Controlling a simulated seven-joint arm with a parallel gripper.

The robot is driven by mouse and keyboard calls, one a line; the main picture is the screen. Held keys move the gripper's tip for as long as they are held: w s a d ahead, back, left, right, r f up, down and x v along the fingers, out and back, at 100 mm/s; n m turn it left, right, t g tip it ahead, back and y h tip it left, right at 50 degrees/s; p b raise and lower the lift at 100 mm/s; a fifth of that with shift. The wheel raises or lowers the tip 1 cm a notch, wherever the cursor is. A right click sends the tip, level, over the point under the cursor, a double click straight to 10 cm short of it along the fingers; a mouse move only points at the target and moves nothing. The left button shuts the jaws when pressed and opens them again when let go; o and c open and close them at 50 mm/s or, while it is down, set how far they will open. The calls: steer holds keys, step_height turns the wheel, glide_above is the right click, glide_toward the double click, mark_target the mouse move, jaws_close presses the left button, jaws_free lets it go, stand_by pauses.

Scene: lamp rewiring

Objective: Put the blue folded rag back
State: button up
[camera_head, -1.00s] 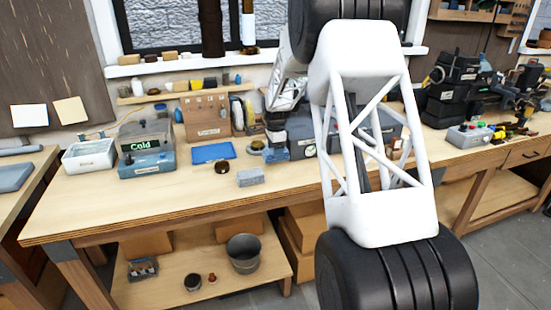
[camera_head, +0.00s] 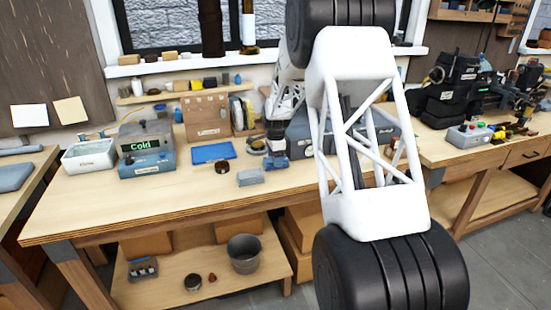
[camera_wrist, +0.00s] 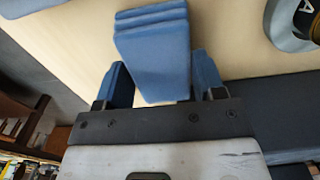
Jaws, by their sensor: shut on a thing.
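The blue folded rag (camera_wrist: 153,45) shows in the wrist view as a stack of flat blue layers. It sits between the two blue-padded fingers of my gripper (camera_wrist: 160,64), which is shut on it. The rag sticks out past the fingertips over the pale wooden bench top. In the head view my gripper (camera_head: 277,160) points down at the back of the bench, left of a dark grey case. There the rag is hard to tell from the blue fingers. I cannot tell whether the rag touches the bench.
A blue tray (camera_head: 212,152), a small dark round tin (camera_head: 222,167) and a grey block (camera_head: 250,177) lie left of my gripper. A dark ring-shaped thing (camera_head: 257,147) is close beside it. The grey case (camera_head: 301,140) stands on its right. The bench front (camera_head: 160,200) is clear.

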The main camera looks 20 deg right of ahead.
steer(key=o, duration=0.9)
step_height(320, 180, up, 12)
stand_by(0.4)
steer(key=shift+s+r, duration=0.1)
stand_by(0.6)
